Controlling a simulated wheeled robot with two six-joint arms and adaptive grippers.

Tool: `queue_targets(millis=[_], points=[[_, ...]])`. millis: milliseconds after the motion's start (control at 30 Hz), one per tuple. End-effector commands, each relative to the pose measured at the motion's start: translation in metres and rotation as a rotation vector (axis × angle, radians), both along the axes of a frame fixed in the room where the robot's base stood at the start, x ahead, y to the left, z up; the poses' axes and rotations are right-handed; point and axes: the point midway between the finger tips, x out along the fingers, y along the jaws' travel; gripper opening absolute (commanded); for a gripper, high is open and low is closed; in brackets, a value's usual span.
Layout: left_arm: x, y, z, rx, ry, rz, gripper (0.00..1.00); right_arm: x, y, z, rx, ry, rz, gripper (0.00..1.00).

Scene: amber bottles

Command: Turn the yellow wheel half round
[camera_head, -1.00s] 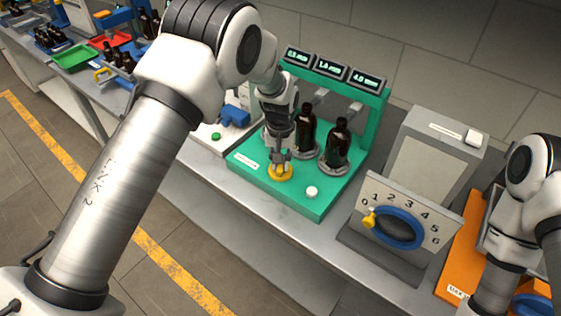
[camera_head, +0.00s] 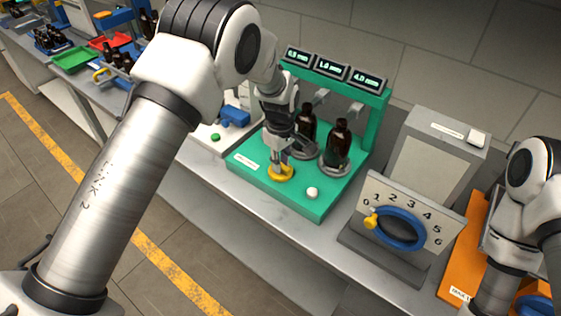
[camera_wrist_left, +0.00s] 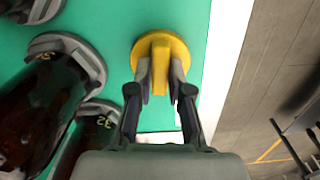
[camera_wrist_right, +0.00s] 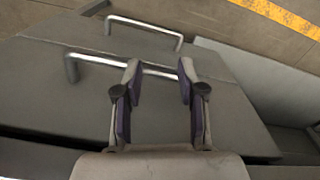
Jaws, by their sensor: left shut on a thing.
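The yellow wheel (camera_head: 281,173) is a small round knob with a raised bar, on the front of the green filling station (camera_head: 262,184). In the left wrist view the yellow wheel (camera_wrist_left: 171,48) shows its bar between the fingertips. My left gripper (camera_head: 278,162) points down at the wheel and is shut on its bar; the left wrist view shows its fingers (camera_wrist_left: 161,78) on both sides of the bar. My right gripper (camera_wrist_right: 157,78) is open and empty in the right wrist view, above a grey surface with metal handles. Its fingers are out of sight in the head view.
Amber bottles (camera_head: 338,142) stand on round pads behind the wheel, below lit displays (camera_head: 332,66). A white button (camera_head: 312,193) is right of the wheel. A grey box with a blue-ringed dial (camera_head: 398,230) stands further right. An orange unit (camera_head: 462,250) is near my right arm.

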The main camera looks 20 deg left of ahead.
Motion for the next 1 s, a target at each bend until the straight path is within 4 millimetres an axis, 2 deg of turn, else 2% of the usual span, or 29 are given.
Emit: queue_targets(millis=[33, 300, 800, 833, 867, 900, 1000], points=[[-0.0039, -0.0002, -0.0046, 0.001, 0.012, 0.026, 0.0, 0.0, 0.0, -0.0013, 0.0, 0.0, 0.0, 0.4], [-0.004, -0.0001, -0.0046, 0.001, 0.013, 0.122, 0.0, 0.0, 0.0, -0.002, 0.0, 0.0, 0.0, 0.4], [-0.0041, -0.0002, -0.0046, 0.001, 0.013, 0.141, 0.0, 0.0, 0.0, -0.0021, 0.0, 0.0, 0.0, 0.4], [-0.0041, -0.0002, -0.0046, 0.001, 0.013, 0.141, 0.29, 0.0, 0.0, -0.0021, 0.0, 0.0, 0.0, 0.4], [-0.0039, -0.0002, -0.0045, 0.001, 0.013, 0.141, 0.4, 0.0, 0.0, -0.0021, 0.0, 0.0, 0.0, 0.4], [-0.0036, -0.0001, -0.004, 0.001, 0.012, 0.141, 0.44, 0.0, 0.0, -0.0021, 0.0, 0.0, 0.0, 0.4], [-0.0025, -0.0001, -0.0029, 0.0, 0.008, 0.14, 0.44, 0.0, 0.0, -0.0019, 0.0, 0.0, 0.0, 0.4]])
